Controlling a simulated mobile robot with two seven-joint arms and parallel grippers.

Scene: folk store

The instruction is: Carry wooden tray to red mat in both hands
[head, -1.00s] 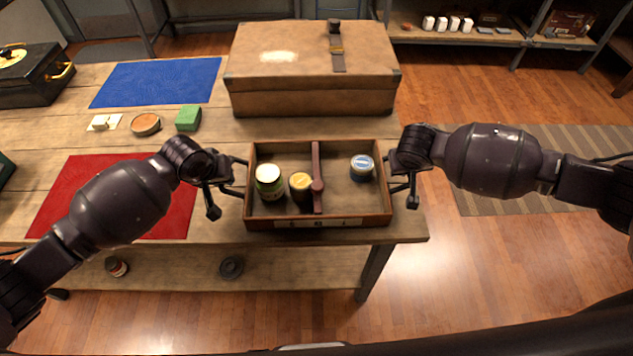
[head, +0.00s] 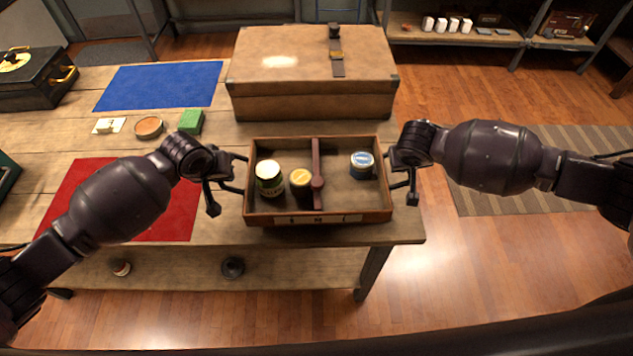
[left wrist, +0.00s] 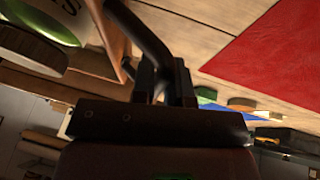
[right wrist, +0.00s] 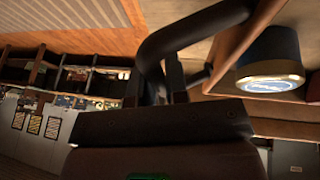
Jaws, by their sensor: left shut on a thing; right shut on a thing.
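The wooden tray (head: 340,208) is in the middle of the head view, at the table's right end. It holds a green can with a pale lid (head: 269,178), a yellow-lidded jar (head: 301,184) and a blue tin (head: 362,165), with a dark red divider (head: 317,172) across it. My left gripper (head: 238,186) is shut on the tray's left handle, which shows in the left wrist view (left wrist: 140,35). My right gripper (head: 396,180) is shut on the right handle, seen in the right wrist view (right wrist: 190,30). The red mat (head: 180,215) lies left of the tray, partly hidden by my left arm.
A large brown case (head: 312,75) stands just behind the tray. A blue mat (head: 160,85), a green block (head: 191,121), a round orange-brown item (head: 148,127) and a small white dish (head: 109,125) lie at the back left. A dark box (head: 35,80) stands far left.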

